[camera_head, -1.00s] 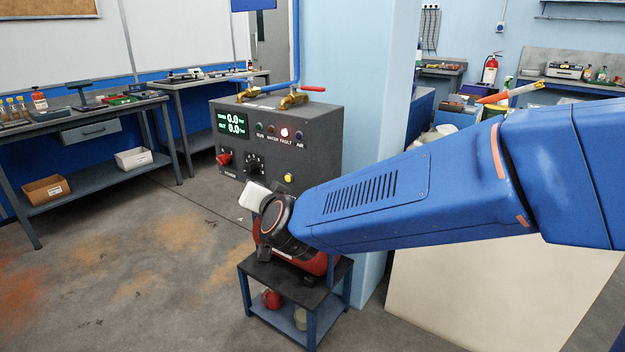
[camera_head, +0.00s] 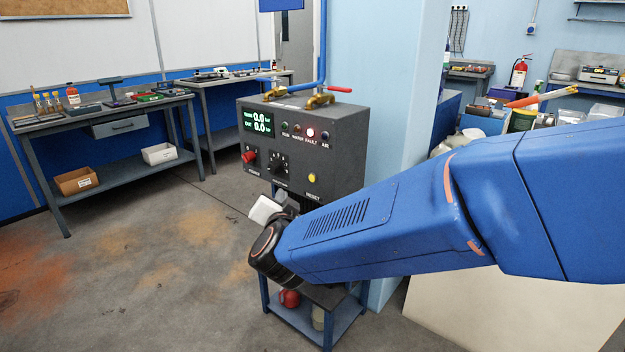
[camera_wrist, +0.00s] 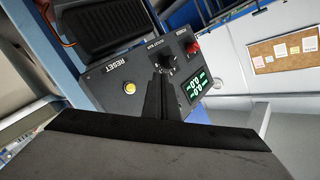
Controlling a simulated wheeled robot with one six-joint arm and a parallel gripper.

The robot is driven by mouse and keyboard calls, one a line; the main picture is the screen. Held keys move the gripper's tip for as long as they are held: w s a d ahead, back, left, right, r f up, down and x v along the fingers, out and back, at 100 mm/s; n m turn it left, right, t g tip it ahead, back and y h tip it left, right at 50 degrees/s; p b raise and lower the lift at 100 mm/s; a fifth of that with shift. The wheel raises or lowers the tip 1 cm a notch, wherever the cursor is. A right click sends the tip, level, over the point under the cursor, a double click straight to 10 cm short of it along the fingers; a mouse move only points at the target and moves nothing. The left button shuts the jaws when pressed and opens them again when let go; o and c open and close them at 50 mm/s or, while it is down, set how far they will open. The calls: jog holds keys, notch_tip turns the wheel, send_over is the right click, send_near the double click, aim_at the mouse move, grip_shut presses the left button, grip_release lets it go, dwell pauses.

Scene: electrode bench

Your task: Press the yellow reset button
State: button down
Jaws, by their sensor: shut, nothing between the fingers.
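The yellow reset button (camera_head: 312,178) is on the lower right of the dark grey control box's front (camera_head: 345,165), above the word RESET. In the wrist view the button (camera_wrist: 130,87) lies just left of my gripper (camera_wrist: 157,82), on the tilted panel. My gripper's dark fingers are together and empty, pointing at the panel. They appear apart from the button, though the gap in depth is hard to judge. In the head view my blue arm and black wrist are in front of and below the box, and the fingers are mostly hidden.
The panel also carries a red knob (camera_head: 249,157), a black selector knob (camera_head: 278,163), a green display (camera_head: 258,122) reading zeros and a lit fault lamp (camera_head: 310,132). Brass valves (camera_head: 320,101) stand on top. A low blue-legged stand (camera_head: 343,318) is below. Floor at left is clear.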

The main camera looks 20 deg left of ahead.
jog(key=w+d, duration=0.3)
jog(key=w, duration=0.5)
jog(key=shift+d, duration=0.15)
jog(key=shift+w, duration=0.1)
dwell(2.0)
jog(key=shift+w+d, duration=0.15)
jog(key=shift+w, duration=0.1)
jog(key=shift+w+d, duration=0.15)
jog(key=shift+w, duration=0.2)
dwell(0.9)
jog(key=shift+s, duration=0.15)
dwell(0.3)
jog(key=shift+s+a, duration=0.3)
jog(key=shift+s, duration=0.3)
jog(key=s, duration=0.1)
jog(key=s+a, duration=0.1)
jog(key=s, duration=0.1)
jog(key=s+a, duration=0.1)
jog(key=shift+s, duration=0.3)
